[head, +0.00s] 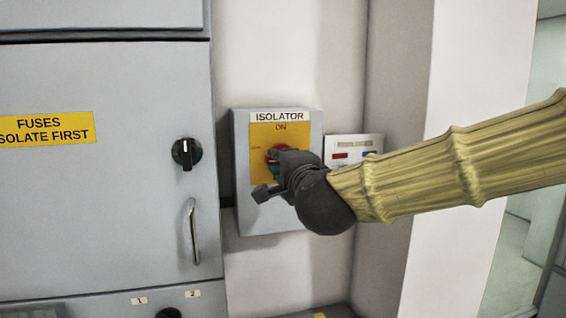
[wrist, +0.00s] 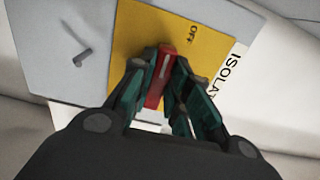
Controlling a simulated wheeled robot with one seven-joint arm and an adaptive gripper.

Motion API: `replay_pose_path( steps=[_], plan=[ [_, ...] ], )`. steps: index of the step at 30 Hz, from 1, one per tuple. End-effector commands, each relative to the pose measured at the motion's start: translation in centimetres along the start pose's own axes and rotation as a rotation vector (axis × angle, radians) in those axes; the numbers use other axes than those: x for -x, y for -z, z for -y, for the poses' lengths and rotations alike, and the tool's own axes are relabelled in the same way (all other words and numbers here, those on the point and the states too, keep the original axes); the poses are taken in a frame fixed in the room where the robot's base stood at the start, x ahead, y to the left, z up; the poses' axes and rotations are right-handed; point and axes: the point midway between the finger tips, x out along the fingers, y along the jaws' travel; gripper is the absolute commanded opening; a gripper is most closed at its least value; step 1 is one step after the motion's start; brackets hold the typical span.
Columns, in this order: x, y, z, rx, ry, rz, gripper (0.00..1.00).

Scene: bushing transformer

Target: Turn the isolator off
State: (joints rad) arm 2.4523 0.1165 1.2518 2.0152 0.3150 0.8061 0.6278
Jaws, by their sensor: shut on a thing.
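The isolator is a grey box (head: 262,215) on the wall with a yellow plate (head: 258,172) and an ISOLATOR label. ON is printed at the plate's top. In the wrist view, OFF is printed on the yellow plate (wrist: 130,30) near the handle's upper end. The red handle (wrist: 161,78) stands between my fingers and has a pale line on it. It lies roughly across the box, its marked end towards the OFF side. My gripper (head: 278,163) is shut on the handle, and it also shows in the wrist view (wrist: 158,80). The head view largely hides the handle behind my fingers.
A grey cabinet (head: 110,220) with a black knob (head: 187,153) and a metal door handle (head: 192,230) stands to the left. A small white panel (head: 353,146) is on the wall just right of the isolator, partly behind my arm.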

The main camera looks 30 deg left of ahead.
Motion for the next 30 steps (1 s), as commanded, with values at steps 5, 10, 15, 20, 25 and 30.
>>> replay_pose_path(
  steps=[5, 10, 15, 20, 25, 30],
  plan=[
    [0.0, 0.0, 0.0, 0.001, 0.000, 0.000, 0.31],
    [0.0, 0.0, 0.0, 0.000, 0.000, 0.000, 0.39],
    [0.0, 0.0, 0.0, 0.000, 0.000, 0.000, 0.39],
    [0.8, 0.0, 0.0, 0.000, 0.000, 0.000, 0.39],
    [3.3, 0.1, 0.0, -0.001, 0.000, -0.001, 0.39],
    [6.5, 0.1, 0.0, 0.000, 0.000, 0.000, 0.39]
  ],
)
